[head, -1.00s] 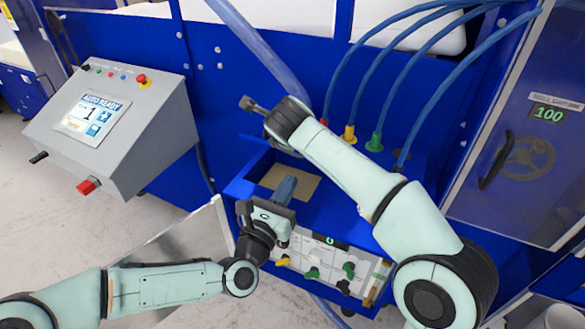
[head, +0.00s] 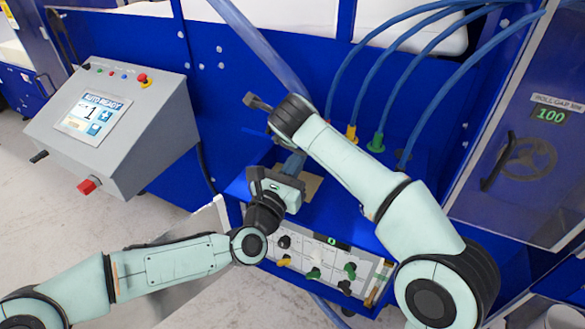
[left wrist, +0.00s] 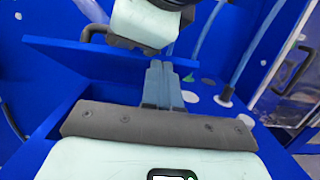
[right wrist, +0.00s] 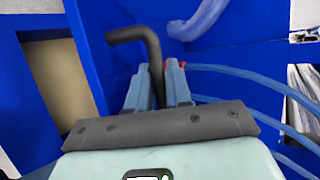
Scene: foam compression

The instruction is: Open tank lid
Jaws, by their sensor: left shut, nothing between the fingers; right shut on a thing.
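My right gripper (right wrist: 156,92) is shut on the black bent handle (right wrist: 132,36) in the right wrist view. In the left wrist view a blue panel (left wrist: 70,52), apparently the tank lid, stands tilted up below the right gripper. The tank opening (right wrist: 58,88) shows tan inside, left of the handle; it also shows in the head view (head: 313,187), partly covered by my left gripper. My left gripper (left wrist: 163,84) is shut and empty, pointing toward the lid's area.
A grey control console (head: 115,125) stands at the left. Below the tank is a white panel with several coloured knobs (head: 315,272). Blue hoses (head: 385,75) run above yellow and green fittings (head: 376,142) close behind the right arm. A door with a handle (head: 497,160) is at the right.

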